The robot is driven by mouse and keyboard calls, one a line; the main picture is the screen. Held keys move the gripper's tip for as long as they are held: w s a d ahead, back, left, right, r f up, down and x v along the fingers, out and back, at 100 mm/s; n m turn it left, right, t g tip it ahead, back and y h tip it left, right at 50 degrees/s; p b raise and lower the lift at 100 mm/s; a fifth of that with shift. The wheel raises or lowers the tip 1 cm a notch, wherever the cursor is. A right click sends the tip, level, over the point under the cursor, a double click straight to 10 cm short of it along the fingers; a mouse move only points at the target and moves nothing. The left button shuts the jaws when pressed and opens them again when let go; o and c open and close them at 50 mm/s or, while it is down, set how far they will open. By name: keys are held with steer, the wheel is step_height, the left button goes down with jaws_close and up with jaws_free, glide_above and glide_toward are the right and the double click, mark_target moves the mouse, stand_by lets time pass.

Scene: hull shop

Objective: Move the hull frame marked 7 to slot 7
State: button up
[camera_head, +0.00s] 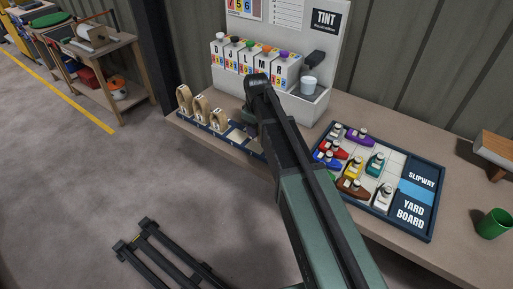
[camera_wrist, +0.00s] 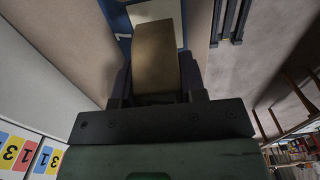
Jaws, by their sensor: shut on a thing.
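A wooden, brown hull frame (camera_wrist: 156,55) is between the two dark fingers of my gripper (camera_wrist: 158,80) in the wrist view; the gripper is shut on it. Its number does not show. In the head view my arm hides most of the gripper and the held frame. The blue slot rack (camera_head: 229,146) lies along the front of the bench, under and left of the gripper. Several pale wooden hull frames stand upright at its left end, the leftmost one (camera_head: 184,99) included. Pale bare slots show right of them. In the wrist view, the blue rack (camera_wrist: 117,17) is beyond the held frame.
A tint station (camera_head: 330,45) with several lettered boxes stands behind the rack. The yard board (camera_head: 407,214), with several small model boats, lies right of my arm. A green cup (camera_head: 494,223) stands at far right. The floor in front is open around a dark rail.

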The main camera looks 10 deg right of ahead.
step_height(320, 180, down, 4)
steer(key=b, duration=0.4)
steer(key=shift+f+b, duration=0.25)
steer(key=shift+b, duration=0.05)
steer(key=shift+r+p, duration=0.3)
steer(key=shift+f, duration=0.25)
steer(key=o, duration=1)
steer(key=shift+r, duration=0.1)
steer(key=shift+c, duration=0.2)
step_height(320, 180, up, 13)
steer(key=p, duration=1.2)
steer(key=shift+f, duration=0.2)
steer(key=s+m, duration=0.8)
steer(key=s, duration=1.3)
steer(key=shift+s+f, duration=0.15)
steer(key=shift+s, duration=0.1)
